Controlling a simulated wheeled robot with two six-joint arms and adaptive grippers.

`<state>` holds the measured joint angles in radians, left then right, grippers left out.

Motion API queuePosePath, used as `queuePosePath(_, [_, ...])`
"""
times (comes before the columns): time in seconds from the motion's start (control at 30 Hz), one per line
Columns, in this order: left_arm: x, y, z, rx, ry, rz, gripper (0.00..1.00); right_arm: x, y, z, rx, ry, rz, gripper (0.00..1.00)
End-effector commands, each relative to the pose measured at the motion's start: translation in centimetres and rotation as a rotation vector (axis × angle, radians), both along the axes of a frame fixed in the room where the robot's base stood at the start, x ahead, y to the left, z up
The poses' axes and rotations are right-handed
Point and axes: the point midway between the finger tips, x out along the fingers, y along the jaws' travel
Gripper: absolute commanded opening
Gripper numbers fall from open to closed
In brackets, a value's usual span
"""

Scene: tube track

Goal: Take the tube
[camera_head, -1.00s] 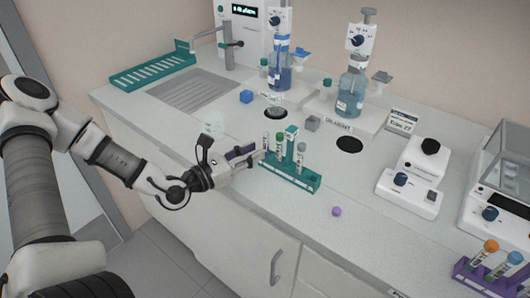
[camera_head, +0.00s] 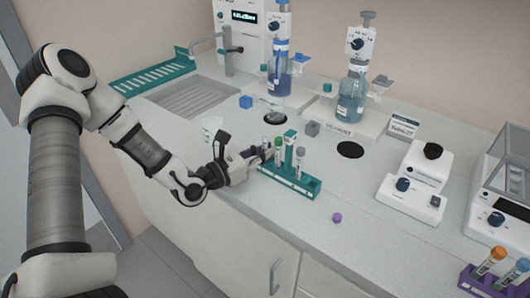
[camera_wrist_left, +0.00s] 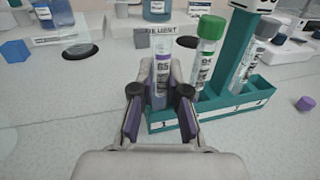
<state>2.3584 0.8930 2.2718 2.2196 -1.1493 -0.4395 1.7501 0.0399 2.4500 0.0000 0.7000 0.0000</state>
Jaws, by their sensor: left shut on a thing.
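A clear, uncapped tube (camera_wrist_left: 162,72) with a white label and a purple band stands upright at the left end of the teal rack (camera_wrist_left: 252,93). My left gripper (camera_wrist_left: 161,98) is shut on this tube, with its purple-padded fingers on either side. Its lower end is hidden, so I cannot tell how deep it sits in the rack. A green-capped tube (camera_wrist_left: 208,42) and a grey-capped tube (camera_wrist_left: 250,55) stand in the rack to its right. In the head view my left gripper (camera_head: 264,154) is at the rack's left end (camera_head: 308,186). My right gripper is not in view.
A purple cap-like piece (camera_head: 337,217) lies on the counter in front of the rack. A blue cube (camera_head: 246,102) and a grey cube (camera_head: 313,129) lie behind. Dispenser bottles (camera_head: 352,98) stand at the back. A purple rack (camera_head: 475,279) is at lower right. The front counter is mostly clear.

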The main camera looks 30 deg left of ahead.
Motion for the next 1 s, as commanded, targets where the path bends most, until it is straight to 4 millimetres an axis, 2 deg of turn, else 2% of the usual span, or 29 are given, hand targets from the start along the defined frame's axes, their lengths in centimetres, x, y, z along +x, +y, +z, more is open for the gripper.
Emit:
queuePosePath(0.17, [0.0,0.0,1.2,-0.001,-0.003,0.001,0.00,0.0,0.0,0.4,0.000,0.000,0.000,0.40])
queuePosePath(0.63, [0.0,0.0,9.2,0.000,-0.004,0.000,0.00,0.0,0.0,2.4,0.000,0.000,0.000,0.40])
queuePosePath(0.73, [0.0,0.0,9.9,-0.001,-0.002,0.000,0.00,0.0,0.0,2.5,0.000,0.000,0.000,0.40])
queuePosePath(1.0, [0.0,0.0,10.0,0.000,0.000,0.000,0.00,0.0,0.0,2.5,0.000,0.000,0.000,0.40])
